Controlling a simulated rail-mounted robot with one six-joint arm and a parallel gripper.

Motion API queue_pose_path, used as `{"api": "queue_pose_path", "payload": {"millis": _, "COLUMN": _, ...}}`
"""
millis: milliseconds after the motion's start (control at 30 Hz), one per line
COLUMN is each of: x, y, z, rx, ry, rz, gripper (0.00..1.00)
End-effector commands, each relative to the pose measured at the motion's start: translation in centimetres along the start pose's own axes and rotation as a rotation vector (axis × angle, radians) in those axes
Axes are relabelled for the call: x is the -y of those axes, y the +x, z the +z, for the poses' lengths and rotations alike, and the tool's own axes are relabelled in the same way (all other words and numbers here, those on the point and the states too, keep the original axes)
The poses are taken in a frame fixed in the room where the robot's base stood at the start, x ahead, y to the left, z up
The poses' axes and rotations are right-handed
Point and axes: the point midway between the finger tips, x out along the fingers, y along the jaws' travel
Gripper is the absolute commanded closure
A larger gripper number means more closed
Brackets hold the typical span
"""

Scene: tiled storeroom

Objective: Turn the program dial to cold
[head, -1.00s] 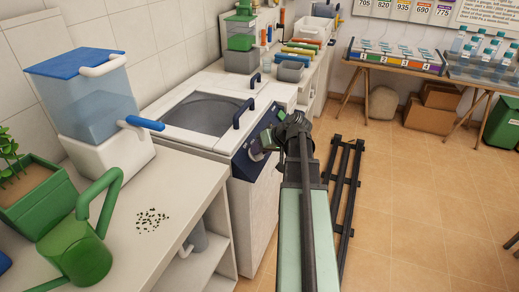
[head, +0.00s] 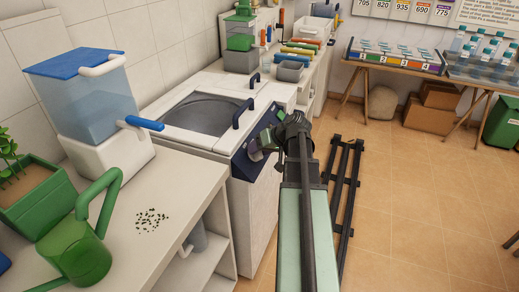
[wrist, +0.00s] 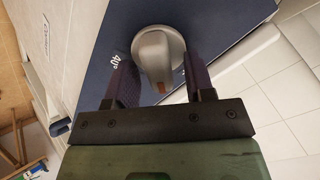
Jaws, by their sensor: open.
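The program dial (wrist: 158,58) is a grey-white knob with a small orange mark, on a dark blue panel (wrist: 205,22). In the wrist view, a white "40°" label stands to the left of the dial. No cold mark is readable. My gripper (wrist: 157,65) is open, with one dark finger on each side of the dial. I cannot tell whether either finger touches it. In the head view, my gripper (head: 268,140) is at the blue front panel (head: 243,163) of the white washing machine (head: 258,205), and mostly hides the dial.
A white shelf unit (head: 185,170) with a green watering can (head: 80,250) stands at left.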

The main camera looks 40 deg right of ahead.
Motion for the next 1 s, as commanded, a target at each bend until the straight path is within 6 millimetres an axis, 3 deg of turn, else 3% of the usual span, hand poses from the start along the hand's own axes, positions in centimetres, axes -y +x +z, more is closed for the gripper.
{"api": "queue_pose_path", "payload": {"millis": 167, "x": 0.3, "y": -1.6, "z": -0.3, "rx": -0.001, "ry": 0.002, "rz": 0.001, "gripper": 0.51}}
{"api": "queue_pose_path", "payload": {"millis": 400, "x": 0.5, "y": -7.8, "z": -0.5, "rx": -0.001, "ry": 0.002, "rz": 0.001, "gripper": 0.51}}
{"api": "queue_pose_path", "payload": {"millis": 533, "x": 0.3, "y": -10.2, "z": -0.3, "rx": -0.001, "ry": 0.002, "rz": 0.001, "gripper": 0.51}}
{"api": "queue_pose_path", "payload": {"millis": 1000, "x": 0.0, "y": -10.8, "z": 0.0, "rx": 0.0, "ry": 0.0, "rz": 0.0, "gripper": 0.51}}
